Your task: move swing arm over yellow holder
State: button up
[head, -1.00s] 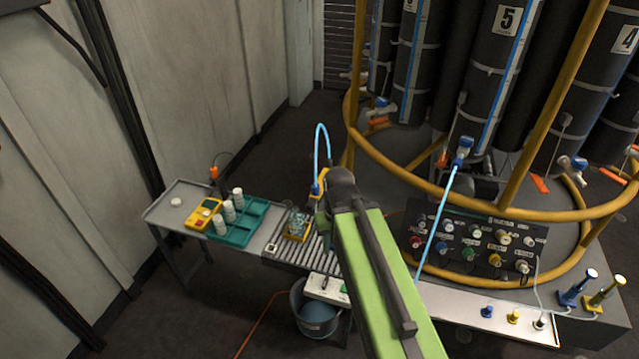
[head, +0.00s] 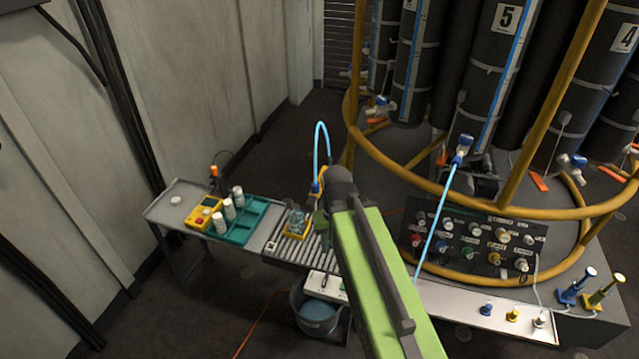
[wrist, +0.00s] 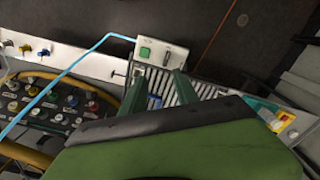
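The yellow holder (head: 296,234) sits on the roller conveyor, with clear glassware in it. A light blue tube (head: 317,140) arches up behind it and comes down to a yellow and blue piece (head: 317,187), which looks like the swing arm's end, right of and behind the holder. My gripper (head: 320,222) is just right of the holder, mostly hidden by my arm in the head view. In the wrist view my gripper's two green fingers (wrist: 157,88) are apart, with rollers visible between them. A small blue part (wrist: 154,102) shows between them; contact cannot be told.
A teal rack (head: 240,222) with white bottles and a yellow meter (head: 203,212) stand on the left table. A control panel (head: 470,240) and yellow ring rail (head: 440,190) stand at the right. A grey bucket (head: 318,314) is below the conveyor. A white switch box (wrist: 160,55) is beside the rollers.

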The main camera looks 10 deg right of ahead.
jog(key=shift+o, duration=0.4)
notch_tip(320, 180, up, 23)
jog(key=m+p, duration=0.6)
jog(key=p, duration=1.7)
send_over(311, 200)
notch_tip(311, 200, down, 18)
jog(key=b, duration=1.8)
jog(key=shift+f, duration=0.1)
